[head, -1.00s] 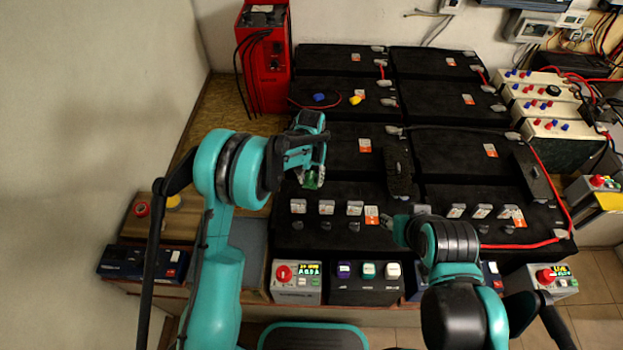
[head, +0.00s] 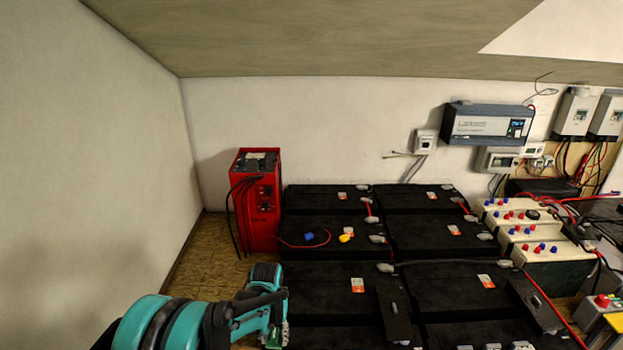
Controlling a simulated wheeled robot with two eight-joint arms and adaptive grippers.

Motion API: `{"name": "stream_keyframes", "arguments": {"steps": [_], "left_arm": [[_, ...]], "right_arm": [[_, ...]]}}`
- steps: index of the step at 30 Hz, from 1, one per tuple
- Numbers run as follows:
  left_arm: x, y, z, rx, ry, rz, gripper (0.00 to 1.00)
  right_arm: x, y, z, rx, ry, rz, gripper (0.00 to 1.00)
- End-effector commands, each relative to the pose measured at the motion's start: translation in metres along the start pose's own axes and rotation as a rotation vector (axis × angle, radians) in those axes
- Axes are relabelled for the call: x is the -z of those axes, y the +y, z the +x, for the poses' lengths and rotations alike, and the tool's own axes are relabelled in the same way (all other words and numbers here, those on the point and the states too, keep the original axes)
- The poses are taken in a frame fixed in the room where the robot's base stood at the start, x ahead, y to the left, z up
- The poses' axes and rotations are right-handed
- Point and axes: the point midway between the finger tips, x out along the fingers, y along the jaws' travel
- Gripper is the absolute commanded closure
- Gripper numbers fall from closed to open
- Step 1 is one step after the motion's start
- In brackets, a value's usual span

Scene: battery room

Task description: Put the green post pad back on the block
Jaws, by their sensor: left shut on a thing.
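My left gripper (head: 274,333) points down at the bottom edge of the head view, left of the middle. It is shut on the green post pad (head: 284,334), of which only a small green part shows by the fingers. The pad is beside the left edge of the black batteries; its height above them is hard to tell. The row of small blocks with coloured pads at the front is outside the view now, so the block cannot be made out. My right gripper is not in view.
Large black batteries (head: 323,228) fill the middle. A red charger (head: 257,205) stands behind left. A blue cap (head: 309,237) and a yellow cap (head: 346,238) lie on a battery. Cream boxes (head: 530,237) with red and blue posts stand right. An inverter (head: 487,124) hangs on the wall.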

Motion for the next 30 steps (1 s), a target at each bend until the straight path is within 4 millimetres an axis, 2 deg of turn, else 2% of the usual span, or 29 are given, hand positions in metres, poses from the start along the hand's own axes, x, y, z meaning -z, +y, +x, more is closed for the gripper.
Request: {"name": "stream_keyframes", "arguments": {"steps": [1, 3, 6, 9, 12, 19, 22, 26, 30], "left_arm": [[-0.018, -0.015, -0.006, 0.000, 0.000, -0.019, 0.91], [-0.040, -0.032, -0.012, 0.000, 0.000, -0.039, 0.91], [-0.067, -0.049, -0.018, 0.000, 0.000, -0.059, 0.91], [-0.086, -0.060, -0.021, 0.000, 0.000, -0.074, 0.91], [-0.095, -0.064, -0.022, 0.000, 0.000, -0.079, 0.91], [-0.095, -0.068, -0.022, 0.000, 0.000, -0.098, 0.91], [-0.088, -0.082, -0.016, 0.000, 0.000, -0.191, 0.91], [-0.075, -0.122, -0.002, 0.000, -0.001, -0.453, 0.91], [-0.063, -0.176, 0.018, 0.000, -0.001, -0.798, 0.91]], "right_arm": [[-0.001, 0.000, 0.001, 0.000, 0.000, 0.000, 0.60], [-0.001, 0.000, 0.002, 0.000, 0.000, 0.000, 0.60], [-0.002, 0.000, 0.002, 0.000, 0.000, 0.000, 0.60], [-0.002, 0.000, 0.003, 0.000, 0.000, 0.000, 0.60], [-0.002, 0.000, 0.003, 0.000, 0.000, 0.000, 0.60], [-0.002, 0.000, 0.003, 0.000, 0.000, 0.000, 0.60], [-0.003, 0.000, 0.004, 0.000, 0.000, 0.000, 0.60], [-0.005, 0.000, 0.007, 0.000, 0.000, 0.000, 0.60], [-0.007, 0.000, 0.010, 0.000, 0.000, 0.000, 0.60]]}}
